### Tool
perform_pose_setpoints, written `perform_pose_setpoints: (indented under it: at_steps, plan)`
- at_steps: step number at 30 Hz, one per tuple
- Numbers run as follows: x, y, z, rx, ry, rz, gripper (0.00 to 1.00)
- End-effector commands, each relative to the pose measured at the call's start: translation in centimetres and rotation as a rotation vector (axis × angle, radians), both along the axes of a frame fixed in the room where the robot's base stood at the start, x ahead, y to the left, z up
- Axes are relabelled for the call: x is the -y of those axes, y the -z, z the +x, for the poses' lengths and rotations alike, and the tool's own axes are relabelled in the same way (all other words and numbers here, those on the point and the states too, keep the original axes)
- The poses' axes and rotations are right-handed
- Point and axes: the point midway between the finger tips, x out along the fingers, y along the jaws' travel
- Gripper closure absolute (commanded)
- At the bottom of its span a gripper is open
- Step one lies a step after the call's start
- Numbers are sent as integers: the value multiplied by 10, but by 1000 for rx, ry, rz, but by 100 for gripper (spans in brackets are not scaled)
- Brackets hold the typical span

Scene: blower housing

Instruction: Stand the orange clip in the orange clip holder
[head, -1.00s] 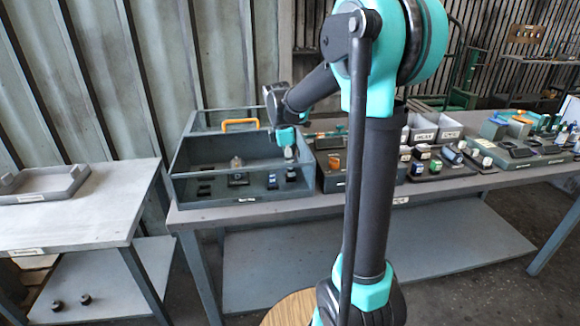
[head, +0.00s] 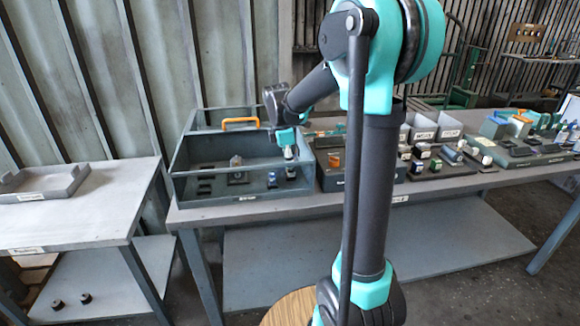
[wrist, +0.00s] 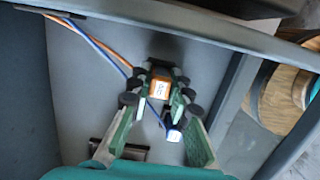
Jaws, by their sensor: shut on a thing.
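My gripper (wrist: 162,92) is shut on the orange clip (wrist: 159,88), a small orange block with a white label, held between the green fingers in the wrist view. In the head view my gripper (head: 289,154) points down inside the right end of the grey open box (head: 240,202); the clip is too small to make out there. A dark patch lies just beyond the clip in the wrist view; I cannot tell whether it is the orange clip holder or shadow. Whether the clip touches anything below is also unclear.
Blue and orange cables (wrist: 100,45) run across at upper left. The box wall (wrist: 232,88) stands close on the right. Trays with several parts (head: 430,165) lie further right on the table.

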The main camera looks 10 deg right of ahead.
Motion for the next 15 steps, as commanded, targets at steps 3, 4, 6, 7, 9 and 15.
perform_pose_setpoints:
  at_steps: [3,4,6,7,9,15]
  plan:
    - [0,2,0,0,0,0,98]
    - [0,2,0,0,0,0,78]
    - [0,2,0,0,0,0,69]
    - [0,2,0,0,0,0,65]
    - [0,2,0,0,0,0,57]
    - [0,2,0,0,0,0,57]
